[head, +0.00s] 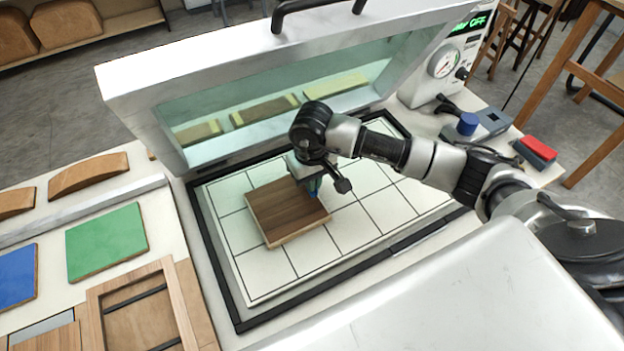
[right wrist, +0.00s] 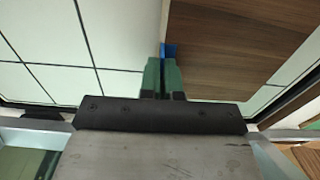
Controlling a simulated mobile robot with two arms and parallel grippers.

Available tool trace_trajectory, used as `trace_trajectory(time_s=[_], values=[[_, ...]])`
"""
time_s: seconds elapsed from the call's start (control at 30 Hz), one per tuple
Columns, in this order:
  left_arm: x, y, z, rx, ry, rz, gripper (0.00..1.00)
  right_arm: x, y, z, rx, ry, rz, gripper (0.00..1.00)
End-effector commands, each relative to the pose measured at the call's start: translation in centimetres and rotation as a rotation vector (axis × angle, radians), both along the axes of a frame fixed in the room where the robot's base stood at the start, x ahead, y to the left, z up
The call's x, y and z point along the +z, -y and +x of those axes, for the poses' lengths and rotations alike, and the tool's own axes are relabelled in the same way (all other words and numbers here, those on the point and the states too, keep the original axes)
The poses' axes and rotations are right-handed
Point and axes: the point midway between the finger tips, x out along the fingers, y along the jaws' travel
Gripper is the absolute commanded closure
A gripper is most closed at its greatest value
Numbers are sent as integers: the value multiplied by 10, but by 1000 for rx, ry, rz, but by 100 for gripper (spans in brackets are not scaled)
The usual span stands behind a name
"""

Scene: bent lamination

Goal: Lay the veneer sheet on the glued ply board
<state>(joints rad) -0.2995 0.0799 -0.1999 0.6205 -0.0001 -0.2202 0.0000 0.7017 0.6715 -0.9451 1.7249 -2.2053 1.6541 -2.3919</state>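A brown wood-grained sheet (head: 272,215) lies on the white gridded plate (head: 350,228) of the open press. A paler edge shows along its near side; I cannot tell whether this is the veneer alone or veneer over the ply board. No glued face is visible. My right gripper (head: 314,192) is at the sheet's right edge. In the right wrist view its green fingers (right wrist: 163,78) are close together, with a small blue piece (right wrist: 168,52) at their tips beside the wood sheet (right wrist: 225,45). My left gripper is not in view.
The press lid (head: 270,75) stands raised behind the plate. A green board (head: 106,241), a blue board (head: 17,275) and a wooden frame (head: 143,310) lie at left. A control box (head: 440,65) and a red-topped block (head: 538,148) are at right.

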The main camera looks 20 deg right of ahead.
Motion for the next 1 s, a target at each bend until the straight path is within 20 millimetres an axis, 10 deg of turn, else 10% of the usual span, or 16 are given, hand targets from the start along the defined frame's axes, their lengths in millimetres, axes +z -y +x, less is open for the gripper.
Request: trace_trajectory(time_s=[0.47,0.67,0.87,1.0], values=[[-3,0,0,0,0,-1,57,-1,0,0,0,0,0,100],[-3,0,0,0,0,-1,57,-1,0,0,0,0,0,67],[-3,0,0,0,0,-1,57,-1,0,0,0,-1,0,66],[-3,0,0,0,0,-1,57,-1,0,0,0,-1,0,44]])
